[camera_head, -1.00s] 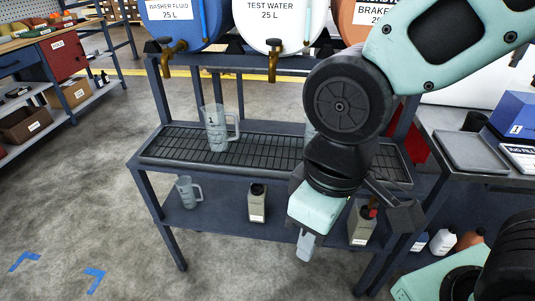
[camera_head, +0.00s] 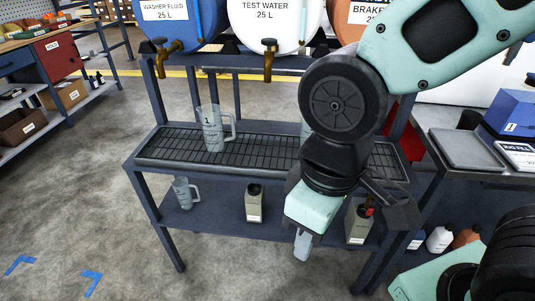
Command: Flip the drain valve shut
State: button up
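No part is labelled as the drain valve. A brass tap (camera_head: 168,46) hangs under the blue washer fluid drum (camera_head: 180,20). A second brass tap (camera_head: 268,58) hangs under the white test water drum (camera_head: 267,20). My arm hides the underside of the orange brake drum (camera_head: 348,17), and any tap there. My gripper (camera_head: 302,246) points down in front of the stand, below the grated tray and clear of both visible taps. Its fingers are mostly hidden by its own body, so its opening does not show.
A clear jug (camera_head: 211,131) stands on the grated tray (camera_head: 165,150). Another clear jug (camera_head: 182,193) and two small canisters (camera_head: 254,203) (camera_head: 358,226) stand on the lower shelf. A workbench (camera_head: 450,160) is close on the right. Floor at the left front is clear.

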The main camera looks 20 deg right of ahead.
aim_at(370, 210)
jog(key=l+z, duration=0.1)
jog(key=z, duration=0.7)
jog(key=k+l, duration=0.1)
jog(key=k, duration=0.2)
